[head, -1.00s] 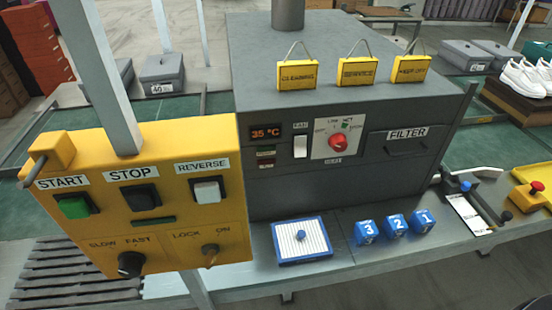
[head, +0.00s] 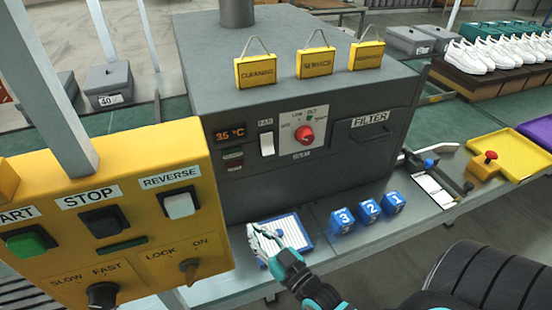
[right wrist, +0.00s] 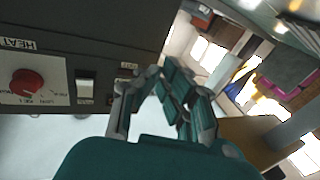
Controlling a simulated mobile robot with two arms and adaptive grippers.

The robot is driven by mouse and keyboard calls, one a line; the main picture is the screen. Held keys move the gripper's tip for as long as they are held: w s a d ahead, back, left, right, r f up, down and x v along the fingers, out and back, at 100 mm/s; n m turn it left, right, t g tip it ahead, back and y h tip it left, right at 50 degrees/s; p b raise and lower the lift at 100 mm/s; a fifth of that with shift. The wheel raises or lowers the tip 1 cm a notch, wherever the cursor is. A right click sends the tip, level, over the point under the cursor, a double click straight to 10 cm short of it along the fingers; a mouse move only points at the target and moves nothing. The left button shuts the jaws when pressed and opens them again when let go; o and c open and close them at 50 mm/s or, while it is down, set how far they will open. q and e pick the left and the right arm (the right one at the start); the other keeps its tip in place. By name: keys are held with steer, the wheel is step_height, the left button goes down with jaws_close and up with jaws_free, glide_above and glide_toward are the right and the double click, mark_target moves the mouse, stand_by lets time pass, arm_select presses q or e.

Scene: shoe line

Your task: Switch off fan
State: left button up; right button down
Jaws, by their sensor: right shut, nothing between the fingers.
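The fan switch (head: 267,144) is a white rocker on the front of the dark grey heater box (head: 360,95), under a small label that reads FAN. I cannot tell which way the rocker is tipped. It also shows in the right wrist view (right wrist: 86,89), left of the fingers. My right gripper (head: 254,236) is shut and empty, over the left part of the blue-rimmed white pad, below the switch and apart from it. Its teal and grey fingers also fill the middle of the right wrist view (right wrist: 160,80). My left gripper is not in view.
The yellow control panel (head: 130,250) stands at the left. The blue-rimmed pad (head: 290,227) and blue numbered blocks (head: 369,210) lie on the ledge.

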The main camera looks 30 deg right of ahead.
steer(key=s+d+r+m+t+h, duration=0.4)
steer(key=d+r+t+h, duration=0.1)
steer(key=d+r+h, duration=0.2)
steer(key=shift+d+r+m+t+h, duration=0.3)
steer(key=shift+d+m+h, duration=0.1)
steer(key=shift+d+h, duration=0.25)
steer(key=shift+w+r+y, duration=0.1)
steer(key=shift+y, duration=0.15)
steer(key=p, duration=0.4)
glide_toward(272, 140)
step_height(272, 140, up, 4)
steer(key=shift+w+d+f, duration=0.15)
steer(key=shift+w+f, duration=0.05)
steer(key=shift+w, duration=0.5)
steer(key=shift+w+d+f, duration=0.1)
steer(key=shift+w+f, duration=0.05)
steer(key=shift+w, duration=0.55)
steer(key=shift+w+d+f, duration=0.15)
steer(key=shift+w+f, duration=0.05)
steer(key=shift+w, duration=0.5)
